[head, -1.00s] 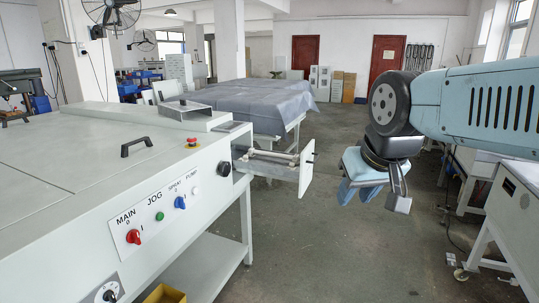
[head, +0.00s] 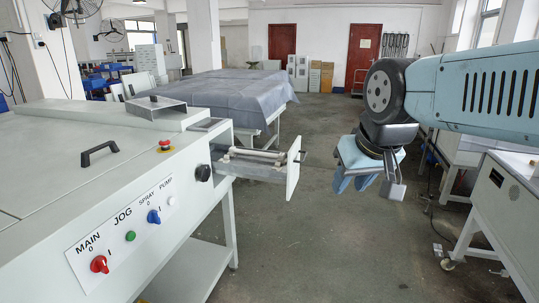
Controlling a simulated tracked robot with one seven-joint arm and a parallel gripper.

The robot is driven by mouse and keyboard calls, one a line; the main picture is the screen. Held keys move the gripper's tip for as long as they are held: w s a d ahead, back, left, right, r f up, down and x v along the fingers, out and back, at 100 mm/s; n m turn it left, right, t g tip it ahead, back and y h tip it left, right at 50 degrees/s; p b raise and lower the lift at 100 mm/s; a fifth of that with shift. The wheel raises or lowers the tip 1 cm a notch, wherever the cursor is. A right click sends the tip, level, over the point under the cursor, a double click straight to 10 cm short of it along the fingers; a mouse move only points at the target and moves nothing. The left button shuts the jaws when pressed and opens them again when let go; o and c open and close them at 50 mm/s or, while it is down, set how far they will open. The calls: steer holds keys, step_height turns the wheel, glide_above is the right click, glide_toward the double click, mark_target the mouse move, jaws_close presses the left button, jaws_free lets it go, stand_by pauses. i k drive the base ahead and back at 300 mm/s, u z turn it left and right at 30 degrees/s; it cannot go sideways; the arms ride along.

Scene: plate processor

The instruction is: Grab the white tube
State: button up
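A thin white tube (head: 255,153) lies lengthwise in the open grey drawer (head: 248,167) that sticks out of the right side of the machine. The drawer has a white front panel (head: 293,168). My gripper (head: 356,184) hangs from the arm to the right of the drawer, fingers pointing down. Its light-blue fingers show a gap between them and hold nothing I can see. In the picture the gripper is clear of the drawer and of the tube.
The grey machine (head: 110,190) with its knobs and buttons fills the left. A table under a grey-blue cover (head: 215,95) stands behind the drawer. A white cabinet (head: 505,205) on wheels stands at the right. The floor (head: 330,245) between is clear.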

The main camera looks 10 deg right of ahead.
mark_target(232, 149)
steer(key=u, duration=5.8)
steer(key=i, duration=0.6)
steer(key=z, duration=5.9)
steer(key=i, duration=2.15)
steer(key=u, duration=0.4)
